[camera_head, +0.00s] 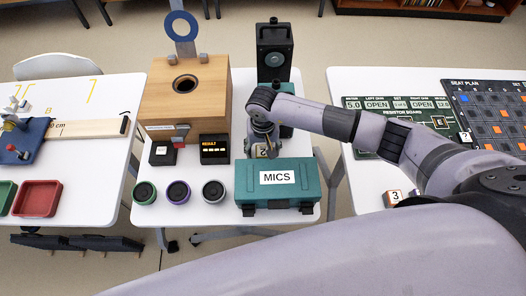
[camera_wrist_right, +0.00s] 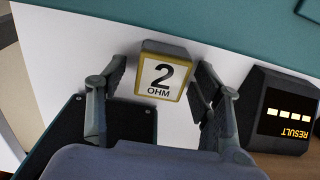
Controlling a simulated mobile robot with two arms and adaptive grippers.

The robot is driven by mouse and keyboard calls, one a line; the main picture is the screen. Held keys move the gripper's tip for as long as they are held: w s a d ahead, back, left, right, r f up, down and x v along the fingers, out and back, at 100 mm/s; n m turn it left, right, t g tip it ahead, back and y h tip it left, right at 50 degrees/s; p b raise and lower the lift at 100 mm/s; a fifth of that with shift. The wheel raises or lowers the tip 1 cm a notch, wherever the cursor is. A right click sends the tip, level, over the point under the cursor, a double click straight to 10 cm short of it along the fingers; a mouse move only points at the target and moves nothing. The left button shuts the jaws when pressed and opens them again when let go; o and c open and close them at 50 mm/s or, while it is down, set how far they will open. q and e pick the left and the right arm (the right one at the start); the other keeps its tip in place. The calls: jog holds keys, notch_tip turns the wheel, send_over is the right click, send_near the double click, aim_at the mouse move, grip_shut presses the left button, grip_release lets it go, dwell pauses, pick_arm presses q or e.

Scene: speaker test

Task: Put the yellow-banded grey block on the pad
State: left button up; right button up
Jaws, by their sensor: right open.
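The yellow-banded grey block (camera_wrist_right: 163,73) shows in the right wrist view with a white "2 OHM" top face and a yellow edge. My right gripper (camera_wrist_right: 161,85) is open, with one fingertip on each side of the block. In the head view the right gripper (camera_head: 264,150) points down between the teal MICS case and the tall black speaker; it mostly hides the block there. A small outlined square (camera_head: 440,122) shows on the green resistor board; I cannot tell whether it is the pad. My left gripper is not in view.
The teal MICS case (camera_head: 250,204) stands close in front of the right gripper, the black speaker (camera_head: 274,55) behind it. A RESULT display (camera_head: 215,149) and wooden box (camera_head: 205,105) stand to the left. The green resistor board (camera_head: 380,140) lies on the right table, across a gap.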

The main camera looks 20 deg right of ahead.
jog(key=c, duration=1.4)
